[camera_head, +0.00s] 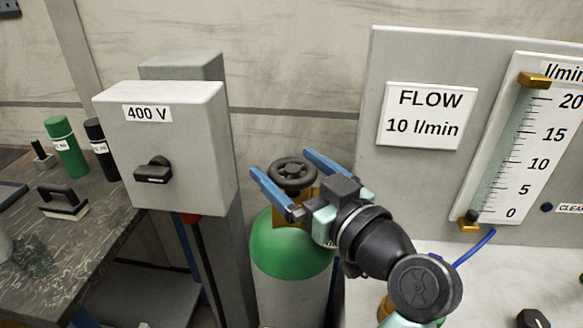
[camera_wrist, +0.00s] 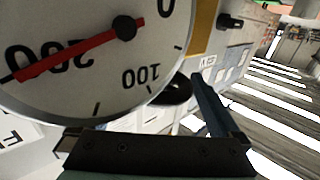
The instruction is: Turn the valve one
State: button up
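The valve is a black handwheel (camera_head: 292,173) on top of a green-shouldered grey gas cylinder (camera_head: 290,245), seen in the head view. My gripper (camera_head: 284,164) is open, with one blue finger on each side of the handwheel. I cannot tell whether either finger touches it. In the wrist view a large round gauge (camera_wrist: 75,85) with a red needle fills the upper left and hides much of the scene. One blue finger (camera_wrist: 210,105) shows there beside a dark round part (camera_wrist: 172,92), likely the handwheel. The other finger is hidden.
A grey 400 V switch box (camera_head: 165,140) stands left of the cylinder. A panel at right bears a FLOW 10 l/min sign (camera_head: 424,114) and a flow tube (camera_head: 510,140) with its dark float near 0. A dark bench (camera_head: 100,215) with bottles is at far left.

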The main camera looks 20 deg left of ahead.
jog(key=b+v, duration=0.1)
jog(key=v, duration=1.2)
jog(key=shift+w+a, duration=0.1)
dwell(0.3)
